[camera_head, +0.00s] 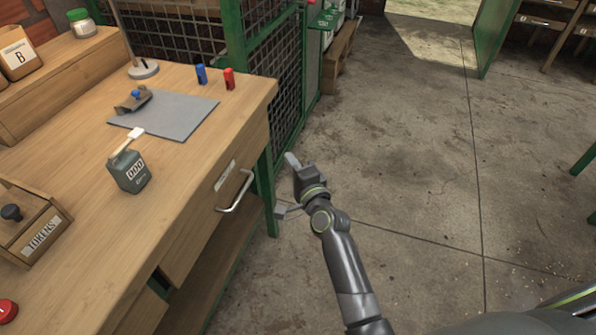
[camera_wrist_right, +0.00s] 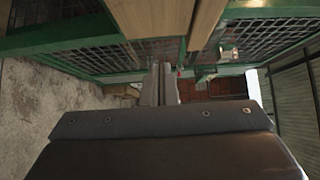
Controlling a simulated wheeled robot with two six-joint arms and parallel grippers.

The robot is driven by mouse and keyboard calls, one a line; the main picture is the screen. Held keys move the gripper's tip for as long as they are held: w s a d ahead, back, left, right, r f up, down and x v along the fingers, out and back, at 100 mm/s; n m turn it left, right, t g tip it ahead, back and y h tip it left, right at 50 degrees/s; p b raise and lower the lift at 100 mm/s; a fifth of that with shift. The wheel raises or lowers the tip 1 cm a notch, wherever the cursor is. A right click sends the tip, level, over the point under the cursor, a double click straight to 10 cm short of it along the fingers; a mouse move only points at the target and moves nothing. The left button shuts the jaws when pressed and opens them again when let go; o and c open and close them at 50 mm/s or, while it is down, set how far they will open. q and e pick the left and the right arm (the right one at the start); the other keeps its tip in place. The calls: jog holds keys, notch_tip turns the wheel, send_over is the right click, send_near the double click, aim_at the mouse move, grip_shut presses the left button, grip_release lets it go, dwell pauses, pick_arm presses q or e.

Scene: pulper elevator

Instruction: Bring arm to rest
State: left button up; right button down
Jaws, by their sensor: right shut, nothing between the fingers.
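My right arm reaches up from the bottom of the head view, over the concrete floor beside the wooden desk (camera_head: 185,215). My right gripper (camera_head: 292,160) is close to the desk's front corner, to the right of the drawer handle (camera_head: 236,192). In the right wrist view its two fingers (camera_wrist_right: 160,85) are together with nothing between them. My left gripper is not seen in either view.
A green mesh fence (camera_head: 275,50) stands behind. Floor at right is clear.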

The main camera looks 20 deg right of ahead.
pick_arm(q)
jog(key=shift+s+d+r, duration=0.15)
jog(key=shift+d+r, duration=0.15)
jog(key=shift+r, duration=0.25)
pick_arm(e)
jog(key=s, duration=0.3)
jog(key=shift+d, duration=0.25)
